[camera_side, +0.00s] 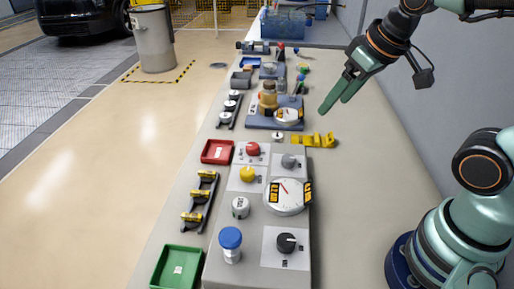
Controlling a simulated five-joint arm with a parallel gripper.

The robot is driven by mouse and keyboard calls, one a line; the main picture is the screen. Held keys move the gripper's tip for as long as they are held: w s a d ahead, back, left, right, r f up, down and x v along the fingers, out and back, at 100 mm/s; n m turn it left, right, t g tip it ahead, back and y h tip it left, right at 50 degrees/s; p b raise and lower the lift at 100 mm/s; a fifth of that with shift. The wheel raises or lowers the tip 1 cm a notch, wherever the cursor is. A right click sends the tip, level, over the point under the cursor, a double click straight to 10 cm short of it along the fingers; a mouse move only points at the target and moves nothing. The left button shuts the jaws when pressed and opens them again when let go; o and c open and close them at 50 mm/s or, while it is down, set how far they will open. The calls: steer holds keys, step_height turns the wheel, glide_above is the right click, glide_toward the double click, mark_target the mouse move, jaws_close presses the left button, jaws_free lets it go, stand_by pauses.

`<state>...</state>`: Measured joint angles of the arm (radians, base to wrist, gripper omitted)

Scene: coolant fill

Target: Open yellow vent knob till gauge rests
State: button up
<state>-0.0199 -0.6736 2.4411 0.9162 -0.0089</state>
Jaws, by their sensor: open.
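The yellow vent knob (247,174) sits on a white plate on top of the grey panel box, left of the centre of the picture. The round white gauge (285,195) is right of and nearer than the knob, with dark and yellow marks at its sides. A red needle shows on it, but the reading is too small to tell. My gripper (334,104) hangs open and empty in the air at the upper right, beyond and to the right of the knob, well apart from it.
A red knob (253,149), a grey knob (289,160) and a black knob (286,243) share the panel. A blue-capped bottle (231,244), red tray (217,151), green tray (177,268) and yellow bracket (314,140) stand around. The bench right of the panel is clear.

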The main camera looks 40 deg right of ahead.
steer(key=shift+s+d+f, duration=0.2)
steer(key=shift+s+d, duration=0.1)
steer(key=shift+s, duration=0.15)
